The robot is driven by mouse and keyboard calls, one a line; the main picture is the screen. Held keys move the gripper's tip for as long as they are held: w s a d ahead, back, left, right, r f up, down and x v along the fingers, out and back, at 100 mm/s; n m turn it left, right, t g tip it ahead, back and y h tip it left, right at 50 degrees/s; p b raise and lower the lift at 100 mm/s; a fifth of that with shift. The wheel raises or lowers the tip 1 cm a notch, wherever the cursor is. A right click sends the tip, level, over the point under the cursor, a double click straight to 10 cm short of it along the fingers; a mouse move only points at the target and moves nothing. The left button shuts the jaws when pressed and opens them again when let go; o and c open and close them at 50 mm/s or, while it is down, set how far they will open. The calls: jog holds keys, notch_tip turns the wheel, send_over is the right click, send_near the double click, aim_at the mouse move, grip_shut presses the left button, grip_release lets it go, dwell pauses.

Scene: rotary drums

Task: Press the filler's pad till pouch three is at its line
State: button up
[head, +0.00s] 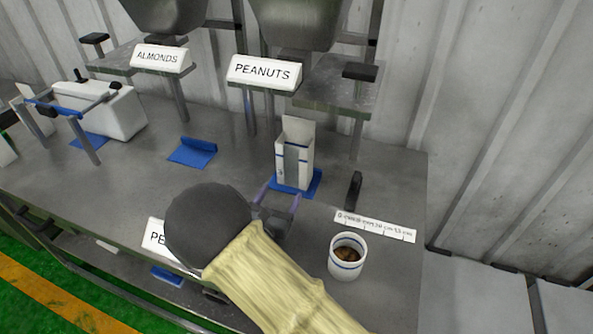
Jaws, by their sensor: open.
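A white open-topped pouch (283,168) with blue lines and a grey window strip stands upright on a blue mat (313,185), below the PEANUTS filler (295,22). I cannot read a number on it, nor tell its fill level. A black pad (360,71) sits on the shelf right of the PEANUTS sign. Another black pad (95,38) is left of the ALMONDS filler (165,12). My gripper (279,197) is open and empty, in front of the pouch in the picture; its fingers spread either side of the mat's near edge. My arm hides the bench below.
A white cup (346,268) with brown contents stands at the right, near a ruler-like strip (375,225) and a black upright piece (353,190). An empty blue mat (192,152) lies left. A white box machine (115,110) stands at far left.

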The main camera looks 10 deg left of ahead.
jog(key=shift+w, duration=0.1)
jog(key=c, duration=0.7)
jog(key=shift+s, duration=0.2)
grip_shut()
jog(key=shift+w, duration=0.15)
